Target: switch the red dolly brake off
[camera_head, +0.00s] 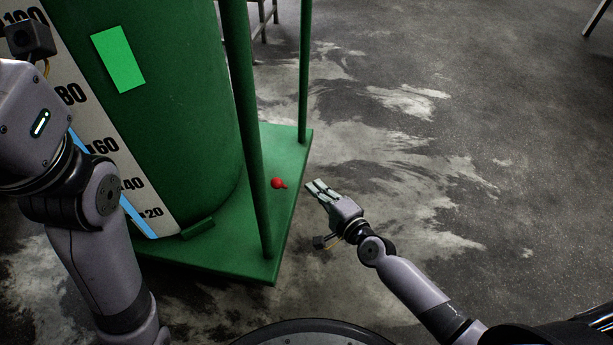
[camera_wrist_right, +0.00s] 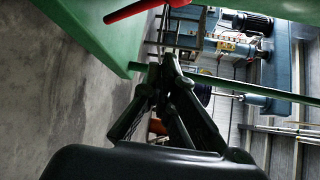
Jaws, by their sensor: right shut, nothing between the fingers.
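The red dolly brake (camera_head: 278,183) is a small red knob with a short lever on the green dolly platform (camera_head: 262,262), close to its right edge. In the right wrist view the red lever (camera_wrist_right: 134,11) shows at the top, beyond and above the fingertips. My right gripper (camera_head: 314,188) is shut and empty, just right of the platform edge and a short way from the brake, not touching it. Its fingers also show in the right wrist view (camera_wrist_right: 168,62).
A green column (camera_head: 185,110) with a level scale stands on the platform. A thin green post (camera_head: 250,130) rises left of the brake, another (camera_head: 304,70) behind it. The grey floor (camera_head: 450,150) on the right is free.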

